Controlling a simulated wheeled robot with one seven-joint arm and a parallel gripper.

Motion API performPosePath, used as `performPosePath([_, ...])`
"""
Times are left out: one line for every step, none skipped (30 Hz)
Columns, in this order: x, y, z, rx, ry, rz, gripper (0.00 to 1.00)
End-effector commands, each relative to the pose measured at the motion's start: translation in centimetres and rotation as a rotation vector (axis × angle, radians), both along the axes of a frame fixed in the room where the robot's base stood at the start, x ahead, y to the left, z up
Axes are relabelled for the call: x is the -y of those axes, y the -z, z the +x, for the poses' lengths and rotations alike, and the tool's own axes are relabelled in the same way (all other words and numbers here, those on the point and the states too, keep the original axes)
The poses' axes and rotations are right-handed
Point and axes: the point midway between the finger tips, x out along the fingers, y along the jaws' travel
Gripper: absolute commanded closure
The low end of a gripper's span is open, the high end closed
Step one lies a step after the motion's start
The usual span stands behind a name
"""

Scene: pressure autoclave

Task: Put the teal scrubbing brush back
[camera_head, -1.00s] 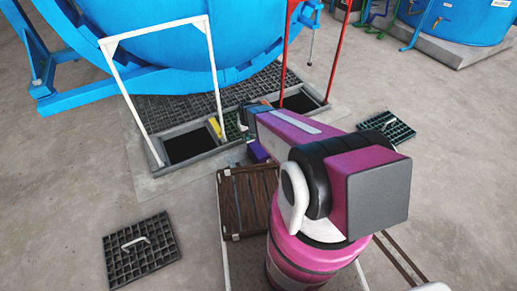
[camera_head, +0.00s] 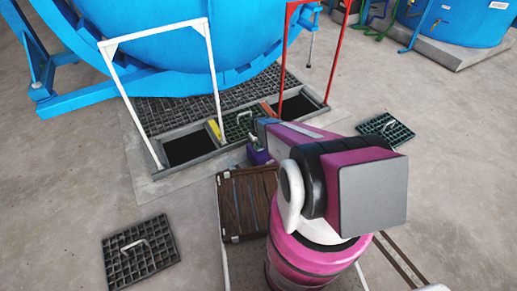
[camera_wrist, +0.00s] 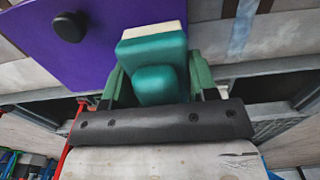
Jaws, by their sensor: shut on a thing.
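The teal scrubbing brush (camera_wrist: 160,55), a block with a rounded grip and a cream edge, is between the green fingers of my gripper (camera_wrist: 160,88) in the wrist view. My gripper is shut on it. In the head view my gripper (camera_head: 254,138) is low, just on the near side of the floor pits, and my arm hides most of it; I cannot make out the brush there. A purple panel with a black knob (camera_wrist: 85,45) lies behind the brush in the wrist view. A small purple thing (camera_head: 259,156) shows below my gripper in the head view.
A dark wooden slatted box or lid (camera_head: 247,205) lies on the near side. Open pits flank a green grate (camera_head: 238,125), with a white frame (camera_head: 133,95) and a red frame (camera_head: 338,55) over them. Loose grates lie left (camera_head: 140,252) and right (camera_head: 386,129).

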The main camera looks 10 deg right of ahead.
Motion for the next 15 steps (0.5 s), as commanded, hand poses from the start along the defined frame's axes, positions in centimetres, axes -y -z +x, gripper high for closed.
performPosePath([0.4, 0.4, 0.5, 0.000, 0.001, 0.000, 0.66])
performPosePath([0.6, 0.5, 0.7, 0.000, 0.001, 0.000, 0.66])
performPosePath([0.7, 0.6, 0.8, 0.000, 0.001, 0.000, 0.66])
performPosePath([0.8, 0.7, 0.8, 0.000, 0.000, 0.000, 0.66])
performPosePath([0.8, 0.7, 0.8, 0.000, 0.000, 0.000, 0.66])
performPosePath([0.8, 0.9, 0.8, 0.000, 0.000, 0.000, 0.66])
performPosePath([0.8, 1.1, 0.9, 0.000, 0.000, 0.000, 0.66])
performPosePath([0.8, 1.3, 0.9, -0.001, 0.000, 0.000, 0.66])
performPosePath([0.8, 1.8, 0.9, -0.001, 0.000, 0.000, 0.66])
performPosePath([0.8, 2.2, 0.9, -0.001, -0.001, 0.000, 0.66])
performPosePath([0.8, 2.6, 0.9, -0.001, 0.000, 0.000, 0.66])
performPosePath([0.8, 3.3, 0.9, 0.000, 0.000, 0.000, 0.66])
performPosePath([0.8, 3.7, 0.9, 0.000, 0.000, 0.000, 0.66])
performPosePath([0.8, 4.1, 0.9, -0.001, 0.000, 0.000, 0.66])
performPosePath([0.8, 4.5, 0.9, -0.001, 0.000, 0.000, 0.66])
